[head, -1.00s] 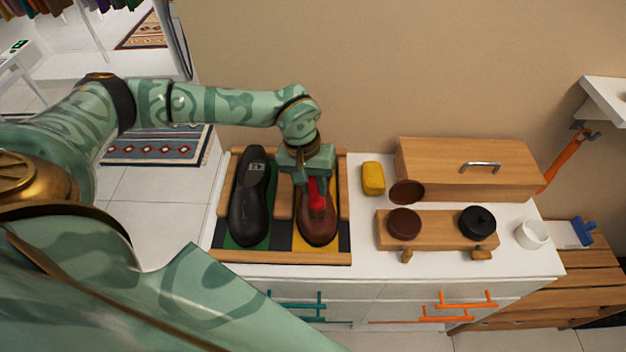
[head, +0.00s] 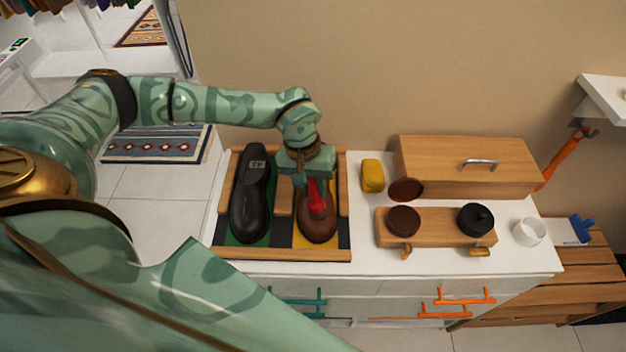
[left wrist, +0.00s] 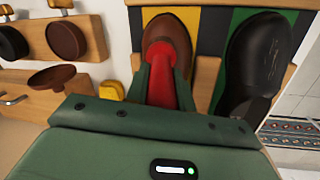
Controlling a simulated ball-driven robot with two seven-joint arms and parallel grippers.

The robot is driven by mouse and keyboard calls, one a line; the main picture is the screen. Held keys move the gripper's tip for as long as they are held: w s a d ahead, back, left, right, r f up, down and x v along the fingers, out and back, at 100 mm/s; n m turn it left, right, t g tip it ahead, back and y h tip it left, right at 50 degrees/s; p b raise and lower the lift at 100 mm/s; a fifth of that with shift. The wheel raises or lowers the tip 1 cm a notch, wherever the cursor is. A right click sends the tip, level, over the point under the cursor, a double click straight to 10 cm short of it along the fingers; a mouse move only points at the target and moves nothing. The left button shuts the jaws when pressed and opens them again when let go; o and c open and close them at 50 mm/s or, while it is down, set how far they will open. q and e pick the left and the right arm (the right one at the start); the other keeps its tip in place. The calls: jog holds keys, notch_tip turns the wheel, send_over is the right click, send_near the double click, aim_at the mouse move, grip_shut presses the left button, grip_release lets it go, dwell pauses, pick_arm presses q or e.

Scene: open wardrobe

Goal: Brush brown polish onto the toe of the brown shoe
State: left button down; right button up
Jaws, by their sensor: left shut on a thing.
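The brown shoe (head: 318,226) lies in the right bay of a wooden tray (head: 283,254), on a yellow strip, its toe toward the front. My left gripper (head: 313,184) is above it, shut on a red-handled brush (head: 317,201) pointing down at the shoe's toe area. The brush also shows in the left wrist view (left wrist: 163,84), its head over the brown shoe (left wrist: 168,35); its bristles are hidden, so I cannot tell whether they touch. The brown polish tin (head: 403,221) sits on a wooden stand, its brown lid (head: 406,189) tilted behind it. My right gripper is not in view.
A black shoe (head: 250,205) lies in the tray's left bay. A black tin (head: 476,219) stands on the same stand (head: 438,229). A yellow sponge (head: 373,176), a wooden box (head: 470,167) and a white cup (head: 529,232) stand to the right on the white cabinet top.

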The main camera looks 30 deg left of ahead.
pick_arm(q)
jog(key=shift+s+d+f+p, duration=0.1)
jog(key=shift+s+d+p, duration=0.25)
jog(key=shift+s+p, duration=0.25)
jog(key=shift+s+d+f, duration=0.3)
jog(key=shift+s+d, duration=0.2)
jog(key=shift+s, duration=0.35)
jog(key=shift+w+a+r, duration=0.15)
jog(key=shift+w+a, duration=0.4)
jog(key=shift+w, duration=0.35)
jog(key=shift+s+d+p, duration=0.4)
jog(key=shift+s+d, duration=0.05)
jog(key=shift+s, duration=0.35)
jog(key=shift+s+d, duration=0.1)
jog(key=shift+d, duration=0.05)
jog(key=r+p, duration=0.1)
jog(key=r, duration=0.1)
jog(key=r+p, duration=0.1)
jog(key=p, duration=0.1)
jog(key=s+r+p, duration=0.1)
jog(key=r+p, duration=0.1)
jog(key=shift+d+r, duration=0.3)
